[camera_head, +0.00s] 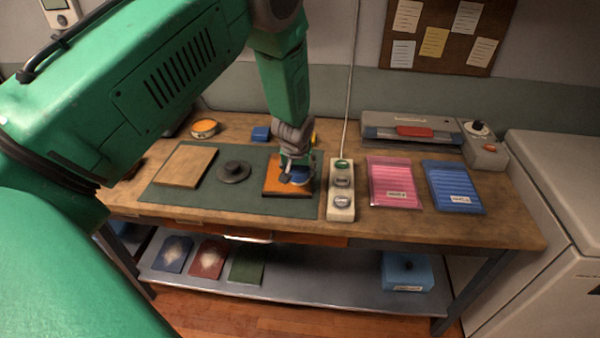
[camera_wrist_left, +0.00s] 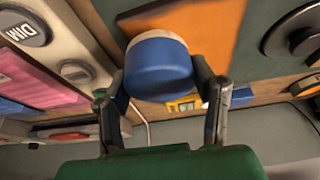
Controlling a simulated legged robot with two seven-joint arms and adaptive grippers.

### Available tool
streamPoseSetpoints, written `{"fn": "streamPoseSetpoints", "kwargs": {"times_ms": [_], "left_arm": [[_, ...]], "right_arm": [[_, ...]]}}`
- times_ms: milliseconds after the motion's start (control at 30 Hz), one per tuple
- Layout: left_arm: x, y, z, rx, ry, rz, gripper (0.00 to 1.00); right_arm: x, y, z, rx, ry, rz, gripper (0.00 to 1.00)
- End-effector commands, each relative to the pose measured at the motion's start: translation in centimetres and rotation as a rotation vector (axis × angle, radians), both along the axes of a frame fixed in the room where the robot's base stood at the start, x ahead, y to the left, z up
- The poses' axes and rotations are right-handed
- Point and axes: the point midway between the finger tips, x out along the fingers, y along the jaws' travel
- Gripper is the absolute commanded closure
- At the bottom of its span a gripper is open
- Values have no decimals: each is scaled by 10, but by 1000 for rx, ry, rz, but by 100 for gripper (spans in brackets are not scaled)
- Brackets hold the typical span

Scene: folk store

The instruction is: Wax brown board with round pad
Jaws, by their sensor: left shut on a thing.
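The brown board (camera_head: 272,187) lies on the green mat (camera_head: 230,206) near the middle of the workbench; it shows orange-brown in the left wrist view (camera_wrist_left: 213,28). My left gripper (camera_head: 296,172) is over the board's right part. It is shut on a blue round pad (camera_wrist_left: 158,70) with a pale rim; the pad also shows in the head view (camera_head: 298,177). The pad is at the board's surface; I cannot tell if it presses on it. My right gripper is not in view.
A pale board (camera_head: 186,167) and a dark round disc (camera_head: 234,171) lie left of the brown board. A button strip (camera_head: 341,205) stands close on its right. Pink (camera_head: 393,183) and blue (camera_head: 452,187) packets lie further right. An orange-topped tin (camera_head: 205,128) stands at the back.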

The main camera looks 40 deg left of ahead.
Motion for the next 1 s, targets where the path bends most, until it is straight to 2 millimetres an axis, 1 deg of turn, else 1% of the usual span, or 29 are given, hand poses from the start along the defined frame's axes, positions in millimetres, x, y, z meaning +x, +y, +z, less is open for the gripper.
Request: {"fn": "streamPoseSetpoints", "kwargs": {"times_ms": [33,333,467,1000], "left_arm": [[0,1,8,0,0,1,76],[1,4,32,0,0,-1,76],[1,3,34,0,0,-1,76],[0,4,33,0,0,-2,76]], "right_arm": [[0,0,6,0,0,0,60],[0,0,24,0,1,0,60],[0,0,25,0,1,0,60],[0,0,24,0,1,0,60]]}}
